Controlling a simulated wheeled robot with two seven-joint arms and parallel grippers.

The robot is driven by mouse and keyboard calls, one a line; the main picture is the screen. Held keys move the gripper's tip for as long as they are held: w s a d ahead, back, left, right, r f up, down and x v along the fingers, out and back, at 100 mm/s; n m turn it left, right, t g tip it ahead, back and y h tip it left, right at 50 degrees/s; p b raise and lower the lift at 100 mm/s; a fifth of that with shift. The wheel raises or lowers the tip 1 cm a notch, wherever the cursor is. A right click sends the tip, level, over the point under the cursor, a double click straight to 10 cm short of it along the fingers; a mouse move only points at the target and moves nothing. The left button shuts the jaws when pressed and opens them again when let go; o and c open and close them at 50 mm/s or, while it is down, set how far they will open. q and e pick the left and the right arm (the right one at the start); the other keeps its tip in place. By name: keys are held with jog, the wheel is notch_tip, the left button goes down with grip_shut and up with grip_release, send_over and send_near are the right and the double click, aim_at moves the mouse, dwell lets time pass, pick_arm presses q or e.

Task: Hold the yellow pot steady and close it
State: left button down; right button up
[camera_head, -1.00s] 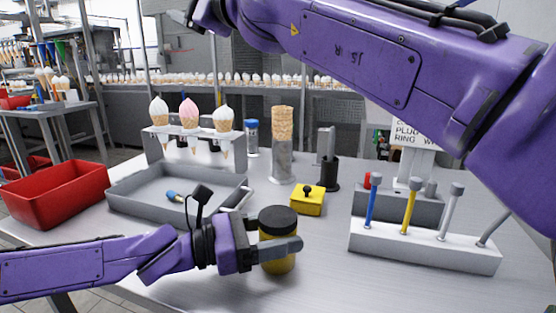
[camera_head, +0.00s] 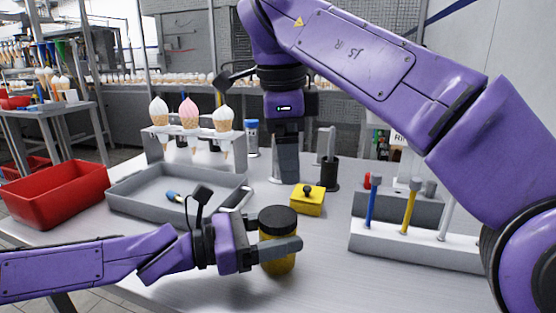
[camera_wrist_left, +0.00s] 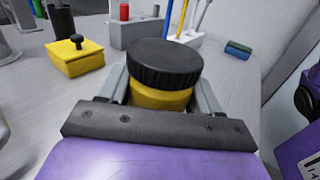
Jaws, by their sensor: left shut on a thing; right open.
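The yellow pot (camera_head: 277,256) stands upright on the table near its front edge. Its black ribbed lid (camera_head: 278,220) sits on top; whether it is fully tight cannot be told. My left gripper (camera_head: 272,247) is shut around the pot's body below the lid. The left wrist view shows the lid (camera_wrist_left: 164,64) above the yellow body (camera_wrist_left: 160,97) between the fingers. My right gripper (camera_head: 286,165) is open and empty, pointing down above the table, behind and above the pot, apart from the lid.
A yellow box (camera_head: 307,204) with a black knob stands behind the pot. A grey tray (camera_head: 130,202) and a red bin (camera_head: 50,200) are at left. A white rack (camera_head: 415,246) with coloured tools is at right. A cone stand (camera_head: 160,147) is at the back.

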jog(key=s, duration=0.1)
jog(key=s+a+n+g, duration=0.1)
jog(key=s+a+g+y, duration=0.1)
jog(key=shift+s+f+n, duration=0.2)
jog(key=shift+f+n, duration=0.05)
jog(key=shift+n, duration=0.05)
